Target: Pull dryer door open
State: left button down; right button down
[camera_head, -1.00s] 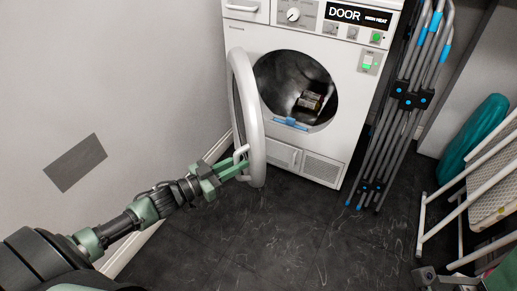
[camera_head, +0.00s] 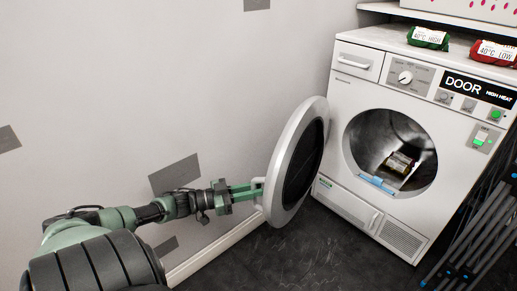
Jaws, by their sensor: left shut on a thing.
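The white dryer (camera_head: 357,87) stands at the right with its round drum opening (camera_head: 380,140) uncovered. Its round door (camera_head: 281,178), a white ring with a dark centre, is swung wide open to the left, towards the wall. My left gripper (camera_head: 258,190) is shut on the door handle (camera_head: 259,182) at the door's outer edge. Inside the drum lies a small item (camera_head: 399,164) with a pale label. My right gripper is not in view.
The grey wall (camera_head: 150,70) with darker patches is close on the left. Folded racks with blue joints (camera_head: 480,235) lean right of the dryer. Green (camera_head: 428,38) and red (camera_head: 492,50) labelled bundles lie on top. Dark floor (camera_head: 320,250) is clear in front.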

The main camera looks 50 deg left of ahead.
pick_arm(q)
jog(key=c, duration=1.4)
grip_release()
jog(key=shift+w, duration=0.15)
jog(key=shift+o, duration=0.2)
